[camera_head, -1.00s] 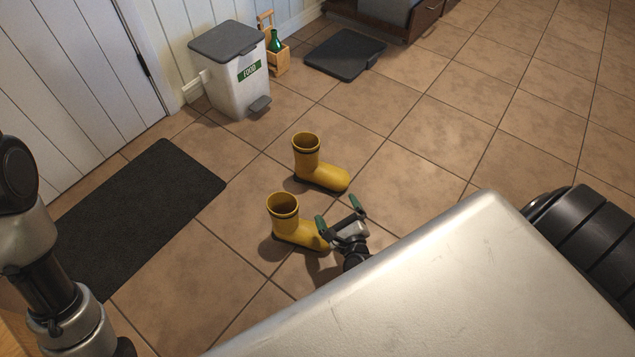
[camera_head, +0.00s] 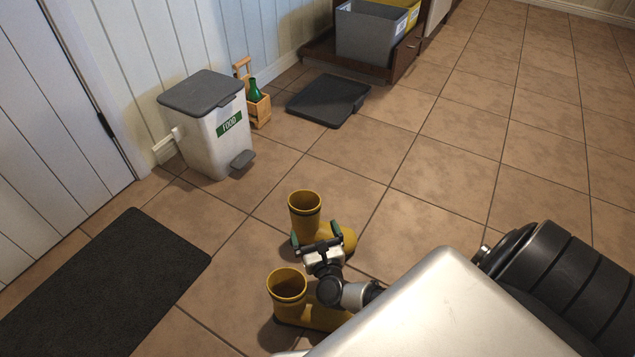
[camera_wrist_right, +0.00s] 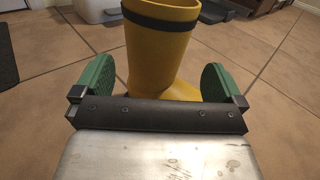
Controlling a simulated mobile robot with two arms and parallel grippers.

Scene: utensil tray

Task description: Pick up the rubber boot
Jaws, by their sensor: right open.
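Two yellow rubber boots stand upright on the tiled floor. The farther boot (camera_head: 305,205) has a dark band below its rim, and its foot points right. The nearer boot (camera_head: 286,287) stands below it in the head view, partly hidden by my right arm. My right gripper (camera_head: 316,235) is open at the farther boot, its green-padded fingers on either side of the boot's lower part. In the right wrist view the boot shaft (camera_wrist_right: 162,45) rises between the two fingers (camera_wrist_right: 157,82), with gaps at both sides. My left gripper is not in view.
A black mat (camera_head: 110,285) lies at the left by a white door. A white food bin (camera_head: 208,135), a wooden caddy with a green bottle (camera_head: 255,98) and a dark floor tray (camera_head: 328,100) stand farther back. The floor to the right is open.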

